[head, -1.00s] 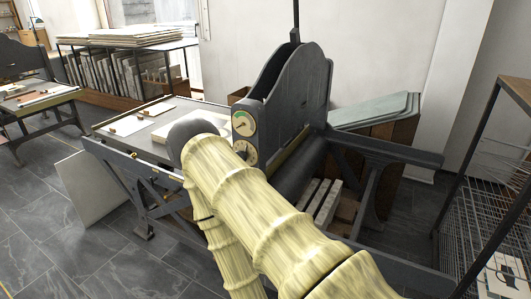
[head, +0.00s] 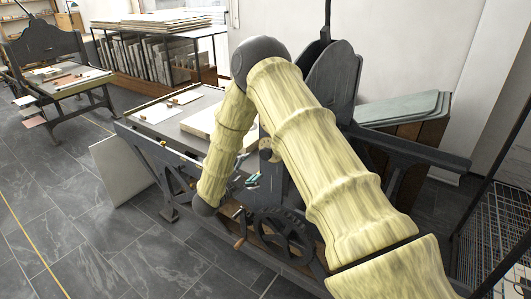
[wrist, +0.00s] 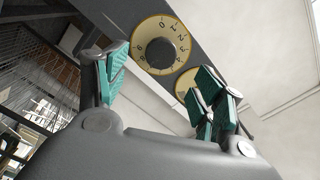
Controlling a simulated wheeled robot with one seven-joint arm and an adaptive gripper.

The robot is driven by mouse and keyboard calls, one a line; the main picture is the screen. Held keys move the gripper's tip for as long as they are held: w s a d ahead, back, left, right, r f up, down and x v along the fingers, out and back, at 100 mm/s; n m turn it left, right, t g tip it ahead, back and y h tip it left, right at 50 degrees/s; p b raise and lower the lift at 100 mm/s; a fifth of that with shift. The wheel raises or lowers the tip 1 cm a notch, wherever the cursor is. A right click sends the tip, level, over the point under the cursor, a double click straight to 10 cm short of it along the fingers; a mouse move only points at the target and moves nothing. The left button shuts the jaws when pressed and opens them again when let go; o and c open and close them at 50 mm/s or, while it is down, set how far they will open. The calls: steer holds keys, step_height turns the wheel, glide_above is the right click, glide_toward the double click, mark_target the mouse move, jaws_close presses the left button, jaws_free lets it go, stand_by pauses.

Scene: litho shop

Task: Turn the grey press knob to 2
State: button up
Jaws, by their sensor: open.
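The grey press knob (wrist: 160,54) is a round dark knob at the centre of a cream dial (wrist: 140,38) with numerals around its edge, in the upper middle of the wrist view. The numerals 0, 1 and 2 are readable; I cannot make out where the knob points. My gripper (wrist: 163,66) is open, its teal-padded fingers left and right of the dial in the picture, with nothing between them. The fingers appear apart from the knob.
A second cream dial (wrist: 184,82) is partly hidden by the right finger. The press bed (head: 190,107) carries flat slabs. A spoked wheel (head: 285,236) sits low on the press. A slab rack (head: 166,62) stands behind.

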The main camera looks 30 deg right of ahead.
mark_target(264, 155)
steer(key=p+x, duration=0.2)
steer(key=x, duration=0.2)
steer(key=p+x, duration=0.2)
steer(key=x, duration=0.3)
steer(key=shift+r, duration=0.25)
steer(key=shift+p+x, duration=0.45)
steer(key=shift+x, duration=0.35)
steer(key=shift+f, duration=0.15)
steer(key=c, duration=1)
